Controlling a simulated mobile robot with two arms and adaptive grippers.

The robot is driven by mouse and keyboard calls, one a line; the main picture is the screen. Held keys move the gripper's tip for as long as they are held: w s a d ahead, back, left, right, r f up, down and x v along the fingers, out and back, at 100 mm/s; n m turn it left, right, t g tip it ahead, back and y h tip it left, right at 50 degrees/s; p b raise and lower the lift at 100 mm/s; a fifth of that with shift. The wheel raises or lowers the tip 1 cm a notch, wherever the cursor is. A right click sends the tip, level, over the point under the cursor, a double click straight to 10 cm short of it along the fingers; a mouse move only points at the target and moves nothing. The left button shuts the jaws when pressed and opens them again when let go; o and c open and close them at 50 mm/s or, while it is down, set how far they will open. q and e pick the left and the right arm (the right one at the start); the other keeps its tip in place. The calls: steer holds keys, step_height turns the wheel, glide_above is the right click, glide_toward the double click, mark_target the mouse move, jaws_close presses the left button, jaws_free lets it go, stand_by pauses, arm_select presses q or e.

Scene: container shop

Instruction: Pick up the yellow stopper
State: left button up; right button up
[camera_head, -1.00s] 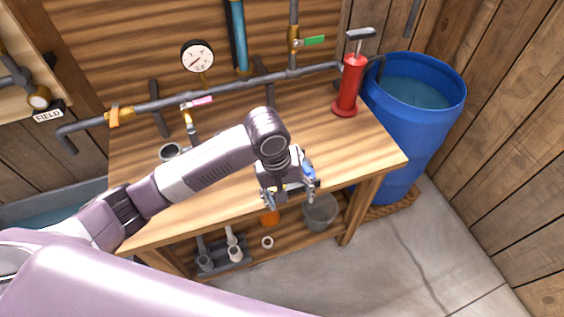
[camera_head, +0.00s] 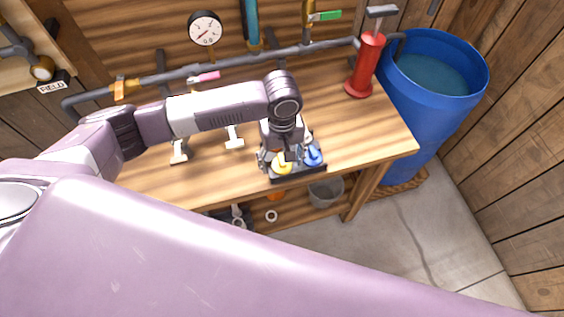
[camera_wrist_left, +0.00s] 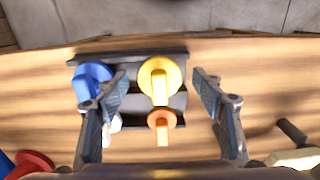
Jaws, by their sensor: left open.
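The yellow stopper (camera_head: 282,166) stands in a small dark tray (camera_head: 302,174) near the table's front edge. In the left wrist view the yellow stopper (camera_wrist_left: 160,78) lies between my two fingers, with space on both sides. My left gripper (camera_wrist_left: 162,92) is open and empty above the tray; in the head view the gripper (camera_head: 284,158) partly hides the tray. A blue stopper (camera_wrist_left: 90,80) stands beside the yellow one, behind my left-hand finger. An orange stopper (camera_wrist_left: 161,124) and a partly hidden white stopper (camera_wrist_left: 114,124) are in the tray's other row. My right gripper is not in view.
The wooden table (camera_head: 375,135) has bare room right of the tray. A red pump (camera_head: 366,65) and a blue barrel (camera_head: 435,75) stand at the right. A pipe with a gauge (camera_head: 205,28) runs along the back. A bucket (camera_head: 326,190) sits below.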

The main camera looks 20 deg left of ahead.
arm_select(q)
steer(key=shift+f, duration=0.1)
steer(key=c, duration=1.3)
steer(key=shift+o, duration=0.2)
